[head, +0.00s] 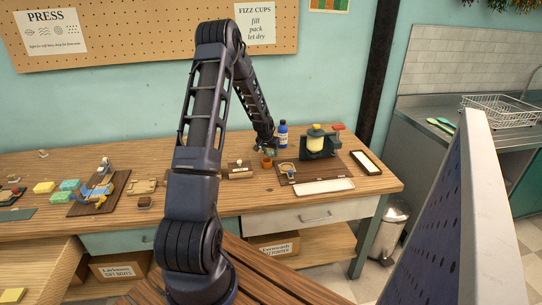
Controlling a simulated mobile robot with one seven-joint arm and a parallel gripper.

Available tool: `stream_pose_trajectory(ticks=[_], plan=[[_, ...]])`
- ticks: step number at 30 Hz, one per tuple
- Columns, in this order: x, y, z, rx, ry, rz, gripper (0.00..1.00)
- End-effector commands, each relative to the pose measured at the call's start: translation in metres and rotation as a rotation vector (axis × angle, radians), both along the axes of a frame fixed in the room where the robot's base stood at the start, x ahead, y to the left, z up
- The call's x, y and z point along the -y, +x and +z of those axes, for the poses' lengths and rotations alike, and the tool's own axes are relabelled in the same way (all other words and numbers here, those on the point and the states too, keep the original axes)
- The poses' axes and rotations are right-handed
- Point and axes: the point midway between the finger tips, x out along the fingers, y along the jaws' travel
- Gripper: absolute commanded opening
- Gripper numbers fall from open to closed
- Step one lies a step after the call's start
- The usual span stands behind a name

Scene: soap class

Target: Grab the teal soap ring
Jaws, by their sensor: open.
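My gripper (266,149) is small and dark in the head view, at the end of my arm, over the back middle of the wooden workbench (345,202). It is open, just above or behind a small orange-brown cup (267,162). A small teal patch shows close to the fingertips, but it is too small to tell whether it is the teal soap ring or whether the fingers touch it. Teal soap blocks (68,185) lie at the bench's left, with no ring shape clear there. My arm hides part of the bench.
A blue bottle (283,134) stands right of my gripper. Further right is a dark green press (319,145) with a yellow cylinder. A white tray (324,186) lies at the front edge. Yellow soap (44,187) and wooden pieces lie left. A grey panel (470,225) stands at right.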

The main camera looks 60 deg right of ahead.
Motion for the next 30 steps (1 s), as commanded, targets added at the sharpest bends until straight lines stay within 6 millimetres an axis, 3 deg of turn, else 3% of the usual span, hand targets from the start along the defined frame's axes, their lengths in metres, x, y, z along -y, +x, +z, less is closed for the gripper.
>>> stream_pose_trajectory(ticks=[5,12,13,24,30], plan=[[0.000,0.000,0.000,0.000,0.000,0.000,0.49],[0.000,0.000,0.000,0.000,0.000,0.000,0.04],[0.000,0.000,0.000,0.000,0.000,0.000,0.01],[0.000,0.000,0.002,0.000,0.000,0.000,0.01],[0.001,0.000,0.023,0.001,-0.003,-0.001,0.01]])
